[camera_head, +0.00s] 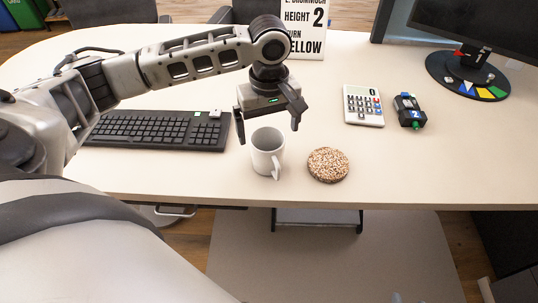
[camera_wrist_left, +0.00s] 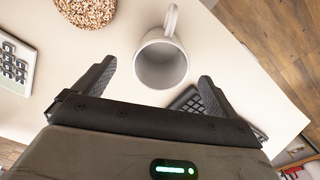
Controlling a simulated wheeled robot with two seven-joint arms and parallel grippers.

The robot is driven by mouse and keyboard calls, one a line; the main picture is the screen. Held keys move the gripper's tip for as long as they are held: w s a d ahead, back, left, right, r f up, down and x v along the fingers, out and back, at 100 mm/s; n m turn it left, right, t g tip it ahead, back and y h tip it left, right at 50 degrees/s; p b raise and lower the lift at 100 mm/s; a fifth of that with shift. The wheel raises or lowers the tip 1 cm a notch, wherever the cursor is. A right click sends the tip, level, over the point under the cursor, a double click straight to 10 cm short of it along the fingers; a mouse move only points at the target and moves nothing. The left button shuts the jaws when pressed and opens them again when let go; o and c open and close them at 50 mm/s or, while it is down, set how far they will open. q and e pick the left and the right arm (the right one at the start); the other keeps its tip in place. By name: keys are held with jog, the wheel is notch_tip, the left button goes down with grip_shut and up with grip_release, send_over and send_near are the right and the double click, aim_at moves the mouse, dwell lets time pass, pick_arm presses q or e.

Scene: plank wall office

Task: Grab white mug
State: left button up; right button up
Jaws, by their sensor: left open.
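The white mug (camera_head: 266,150) stands upright on the table near its front edge, with its handle toward the front. My left gripper (camera_head: 268,124) is open and empty, above and just behind the mug. In the left wrist view the mug (camera_wrist_left: 162,62) lies ahead of the open fingers of my left gripper (camera_wrist_left: 157,84), roughly centred between them, and its inside looks empty. Its handle points away from the gripper there. The fingers do not appear to touch the mug. My right gripper is in neither view.
A round speckled coaster (camera_head: 328,164) lies just right of the mug. A black keyboard (camera_head: 158,130) is to the left. A calculator (camera_head: 363,105) and a small dark device (camera_head: 409,110) lie to the right. A sign (camera_head: 304,28) stands behind. The table's front edge is close.

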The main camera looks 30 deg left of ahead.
aim_at(269, 153)
pick_arm(q)
jog(key=f, duration=0.8)
jog(key=shift+s+d+f+b, duration=0.1)
jog(key=shift+s+b, duration=0.15)
jog(key=shift+b, duration=0.05)
jog(key=c, duration=1.3)
